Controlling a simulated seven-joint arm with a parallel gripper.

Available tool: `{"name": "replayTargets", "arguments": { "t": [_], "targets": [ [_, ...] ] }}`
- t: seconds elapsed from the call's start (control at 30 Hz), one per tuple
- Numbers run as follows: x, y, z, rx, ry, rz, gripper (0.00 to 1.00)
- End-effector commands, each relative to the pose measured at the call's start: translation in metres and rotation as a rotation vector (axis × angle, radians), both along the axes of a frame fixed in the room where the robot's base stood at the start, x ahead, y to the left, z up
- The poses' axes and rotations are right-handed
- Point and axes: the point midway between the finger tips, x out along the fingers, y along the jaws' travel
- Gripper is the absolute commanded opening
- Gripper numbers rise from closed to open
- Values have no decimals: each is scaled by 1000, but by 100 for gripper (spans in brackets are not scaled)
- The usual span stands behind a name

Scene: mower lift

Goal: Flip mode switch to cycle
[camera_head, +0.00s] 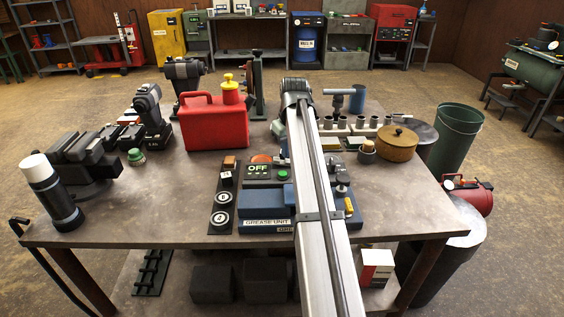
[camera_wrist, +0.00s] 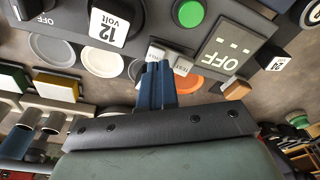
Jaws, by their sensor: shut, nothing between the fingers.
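A dark control panel with a lit OFF display (camera_head: 258,168) and a green button (camera_head: 283,175) sits mid-table. In the wrist view, which is upside down, the OFF display (camera_wrist: 225,58) and green button (camera_wrist: 188,12) show at the top. My gripper (camera_wrist: 158,68) is shut and empty, its blue fingers together at the panel's edge. Contact cannot be told. My arm hides the gripper in the head view.
A red can (camera_head: 214,122) stands behind the panel. A blue grease unit (camera_head: 265,203) lies in front. A brown round pot (camera_head: 397,144) stands right.

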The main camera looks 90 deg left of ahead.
Motion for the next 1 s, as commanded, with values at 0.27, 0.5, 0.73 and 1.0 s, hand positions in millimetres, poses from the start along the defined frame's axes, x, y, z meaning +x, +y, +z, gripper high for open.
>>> {"name": "replayTargets", "arguments": {
  "t": [0.27,0.5,0.73,1.0],
  "targets": [
    [0,1,19,2,0,0,0],
    [0,0,34,0,0,0,0],
    [0,1,50,2,0,0,0],
    [0,0,59,0,0,0,0]
  ]
}}
